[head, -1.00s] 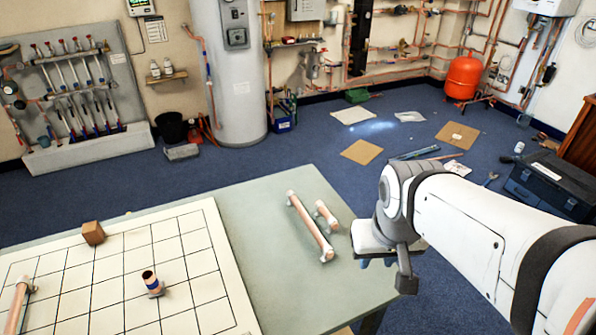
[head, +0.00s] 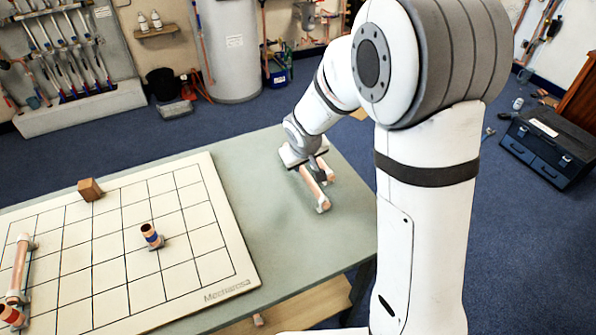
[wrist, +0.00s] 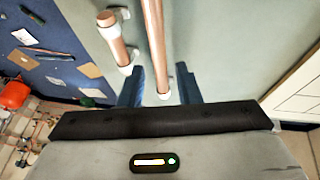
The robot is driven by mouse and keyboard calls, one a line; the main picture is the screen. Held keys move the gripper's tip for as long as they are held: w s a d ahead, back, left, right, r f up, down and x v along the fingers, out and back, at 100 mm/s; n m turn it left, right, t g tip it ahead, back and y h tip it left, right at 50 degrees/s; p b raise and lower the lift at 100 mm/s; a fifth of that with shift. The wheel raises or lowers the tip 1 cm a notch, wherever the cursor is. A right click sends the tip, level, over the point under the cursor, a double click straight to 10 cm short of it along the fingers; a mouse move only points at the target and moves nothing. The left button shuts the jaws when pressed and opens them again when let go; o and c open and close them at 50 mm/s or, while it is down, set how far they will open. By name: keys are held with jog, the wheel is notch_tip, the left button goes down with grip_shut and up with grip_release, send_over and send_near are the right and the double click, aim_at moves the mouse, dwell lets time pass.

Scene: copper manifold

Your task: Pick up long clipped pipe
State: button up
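The long clipped pipe (head: 313,188) is a copper tube with pale clips at its ends, lying on the green-grey tabletop under my wrist; its far part is hidden in the head view. In the wrist view the long pipe (wrist: 156,40) runs between the two blue fingers of my gripper (wrist: 160,87). The fingers are apart, with a gap on each side of the pipe. A shorter clipped pipe (wrist: 114,37) lies beside it, its near clip close to the left finger. In the head view the shorter pipe (head: 326,170) is partly hidden.
A white gridded board (head: 192,222) covers the left of the table. The tabletop (head: 300,245) in front of the long pipe is clear.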

aim_at(304, 172)
jog(key=b+x, duration=0.1)
jog(key=x, duration=0.7)
jog(key=shift+d+f, duration=0.1)
jog(key=shift+f, duration=0.05)
grip_shut()
